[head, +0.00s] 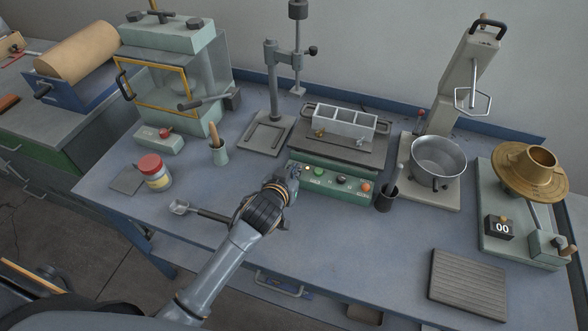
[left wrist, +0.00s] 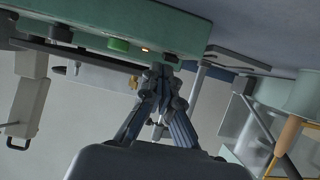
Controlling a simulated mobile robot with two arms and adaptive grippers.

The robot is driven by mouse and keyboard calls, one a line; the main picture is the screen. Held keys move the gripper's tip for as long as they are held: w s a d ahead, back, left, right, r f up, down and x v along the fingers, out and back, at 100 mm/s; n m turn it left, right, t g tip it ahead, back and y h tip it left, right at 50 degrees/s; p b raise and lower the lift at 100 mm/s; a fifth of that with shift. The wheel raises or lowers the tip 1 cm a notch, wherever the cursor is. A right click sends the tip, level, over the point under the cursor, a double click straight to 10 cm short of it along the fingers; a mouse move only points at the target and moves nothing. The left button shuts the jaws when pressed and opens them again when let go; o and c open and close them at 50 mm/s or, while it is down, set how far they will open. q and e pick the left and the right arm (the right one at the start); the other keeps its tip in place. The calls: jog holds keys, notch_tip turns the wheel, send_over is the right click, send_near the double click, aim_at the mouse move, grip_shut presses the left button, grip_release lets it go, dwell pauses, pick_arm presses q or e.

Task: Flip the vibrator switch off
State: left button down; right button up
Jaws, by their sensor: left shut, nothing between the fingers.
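The green control box (head: 330,190) of the vibrator stands at the middle of the bench, in front of the vibrating table with its three-part mould (head: 338,122). On its sloped face are a lit amber lamp (head: 307,168), a green button (head: 318,171), a black knob (head: 341,180) and an orange-red button (head: 366,187). My left gripper (head: 294,170) is shut and empty at the left end of this face. In the left wrist view its fingers (left wrist: 161,72) are together close to the box (left wrist: 165,28), beside the lit lamp (left wrist: 145,50). The switch lever cannot be made out; my fingers cover that spot.
A dark cup with a tool (head: 385,198) stands right of the box, and a steel pot (head: 439,158) beyond it. A red-lidded jar (head: 155,172) is farther left. The front middle of the bench is clear.

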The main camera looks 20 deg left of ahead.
pick_arm(q)
jog(key=f+b, duration=0.1)
jog(key=f+t+b, duration=0.1)
jog(key=b, duration=0.1)
jog(key=shift+s, duration=0.3)
jog(key=shift+r, duration=0.5)
jog(key=shift+w, duration=0.1)
jog(key=shift+r+p, duration=0.15)
jog(key=shift+p, duration=0.2)
jog(key=shift+r+p, duration=0.65)
jog(key=shift+p, duration=0.15)
jog(key=shift+r, duration=0.1)
